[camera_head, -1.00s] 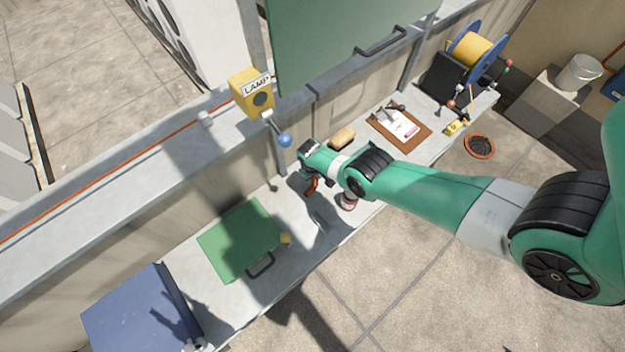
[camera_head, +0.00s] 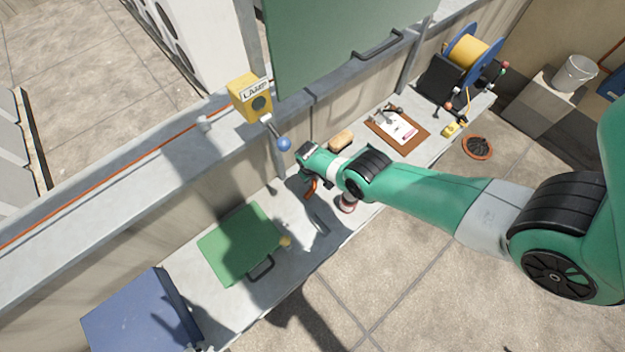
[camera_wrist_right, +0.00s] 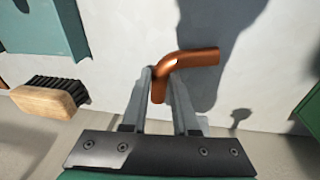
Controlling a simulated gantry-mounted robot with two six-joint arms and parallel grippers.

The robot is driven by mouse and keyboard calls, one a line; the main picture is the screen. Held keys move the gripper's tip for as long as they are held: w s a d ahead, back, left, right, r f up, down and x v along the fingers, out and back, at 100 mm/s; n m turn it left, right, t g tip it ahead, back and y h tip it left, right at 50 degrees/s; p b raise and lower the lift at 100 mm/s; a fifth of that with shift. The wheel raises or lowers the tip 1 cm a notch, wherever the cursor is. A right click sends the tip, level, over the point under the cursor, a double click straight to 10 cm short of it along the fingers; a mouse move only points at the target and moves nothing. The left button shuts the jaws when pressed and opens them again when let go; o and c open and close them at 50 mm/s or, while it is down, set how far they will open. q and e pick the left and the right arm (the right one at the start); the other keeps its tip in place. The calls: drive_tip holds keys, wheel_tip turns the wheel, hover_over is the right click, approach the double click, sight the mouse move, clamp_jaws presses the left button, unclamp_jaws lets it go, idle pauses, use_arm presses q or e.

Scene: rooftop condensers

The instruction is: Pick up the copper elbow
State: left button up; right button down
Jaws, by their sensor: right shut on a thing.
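The copper elbow (camera_wrist_right: 195,60) is a shiny bent copper pipe. In the right wrist view, its short leg is between the fingertips of my right gripper (camera_wrist_right: 163,82), which is shut on it. Its other leg points right. In the head view the gripper (camera_head: 308,181) hangs over the bench by the wall. The elbow (camera_head: 310,188) shows there as a small orange piece. I cannot tell its exact height over the bench. My left gripper is not in view.
A wooden brush (camera_head: 341,139) lies close beyond the gripper. A blue-tipped lamp lever (camera_head: 283,144) sticks out nearby. A round reddish item (camera_head: 347,203) stands at the bench's front edge. A green case (camera_head: 236,243) and blue box (camera_head: 140,315) are left along the bench.

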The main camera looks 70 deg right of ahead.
sight(313, 181)
wheel_tip(313, 181, up, 10)
drive_tip(key=p, duration=0.9)
drive_tip(key=shift+f, duration=0.2)
